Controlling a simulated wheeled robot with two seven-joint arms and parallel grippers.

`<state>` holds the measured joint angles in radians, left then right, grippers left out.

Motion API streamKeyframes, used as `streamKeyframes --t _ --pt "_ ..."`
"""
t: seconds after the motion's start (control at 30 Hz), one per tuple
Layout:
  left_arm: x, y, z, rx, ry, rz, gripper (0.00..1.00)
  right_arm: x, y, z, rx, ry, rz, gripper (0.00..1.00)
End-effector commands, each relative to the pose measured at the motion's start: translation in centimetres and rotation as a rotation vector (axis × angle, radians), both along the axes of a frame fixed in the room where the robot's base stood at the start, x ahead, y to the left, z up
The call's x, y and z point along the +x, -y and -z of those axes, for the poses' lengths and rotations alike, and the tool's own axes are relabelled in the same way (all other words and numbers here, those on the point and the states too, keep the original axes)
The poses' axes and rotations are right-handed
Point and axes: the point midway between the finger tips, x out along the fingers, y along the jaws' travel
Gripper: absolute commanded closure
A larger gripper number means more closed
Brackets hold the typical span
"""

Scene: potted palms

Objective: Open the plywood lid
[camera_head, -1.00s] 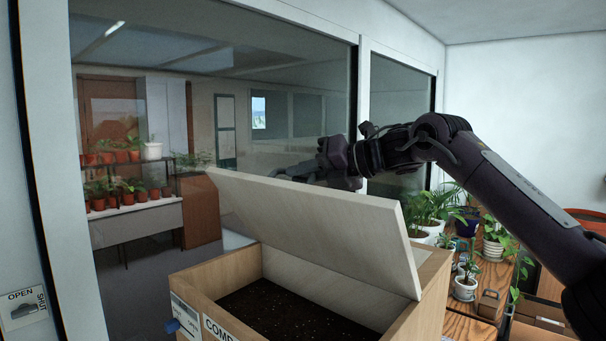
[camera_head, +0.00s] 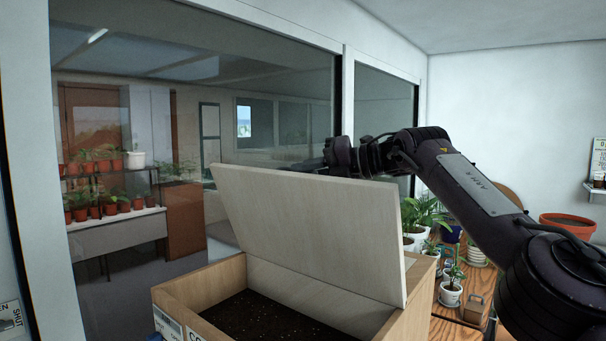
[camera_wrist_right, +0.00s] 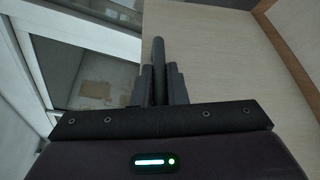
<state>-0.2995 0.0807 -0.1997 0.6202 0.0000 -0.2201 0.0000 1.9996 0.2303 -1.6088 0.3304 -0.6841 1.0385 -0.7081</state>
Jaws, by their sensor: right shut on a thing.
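The plywood lid (camera_head: 310,235) stands steeply tilted up at the back of the wooden compost box (camera_head: 205,285), which is open at the front with dark soil (camera_head: 270,318) inside. My right gripper (camera_head: 325,160) is at the lid's raised upper edge, its fingertips largely hidden behind the lid. In the right wrist view, the gripper (camera_wrist_right: 158,85) is shut, with a dark bar between its fingers, against the pale lid face (camera_wrist_right: 205,60). What the bar is cannot be told. My left gripper is not in view.
A glass partition (camera_head: 190,120) stands close behind the box. A wooden table with potted plants (camera_head: 450,290) is to the right, under my right arm, with a large terracotta pot (camera_head: 567,226) farther right. A shelf of potted plants (camera_head: 100,195) shows beyond the glass.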

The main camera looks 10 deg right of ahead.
Motion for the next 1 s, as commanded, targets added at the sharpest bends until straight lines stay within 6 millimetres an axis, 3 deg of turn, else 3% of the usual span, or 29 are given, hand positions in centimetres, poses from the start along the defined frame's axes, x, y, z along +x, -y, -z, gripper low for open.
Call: streamKeyframes --t 0.17,0.2,0.33,0.67,1.0 --pt "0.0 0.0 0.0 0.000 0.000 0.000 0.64 0.0 -0.1 0.0 -0.002 0.001 -0.002 1.00" --pt "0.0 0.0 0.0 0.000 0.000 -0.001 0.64 0.0 -0.1 0.0 -0.002 0.001 -0.002 0.84" --pt "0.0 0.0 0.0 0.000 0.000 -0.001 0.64 0.0 -0.1 0.0 -0.001 0.000 -0.002 0.67" --pt "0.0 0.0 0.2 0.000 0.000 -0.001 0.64 -0.1 0.2 0.0 -0.001 0.002 0.000 0.66" --pt "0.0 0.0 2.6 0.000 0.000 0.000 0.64 -2.3 4.9 -0.8 -0.002 0.003 0.001 0.66"
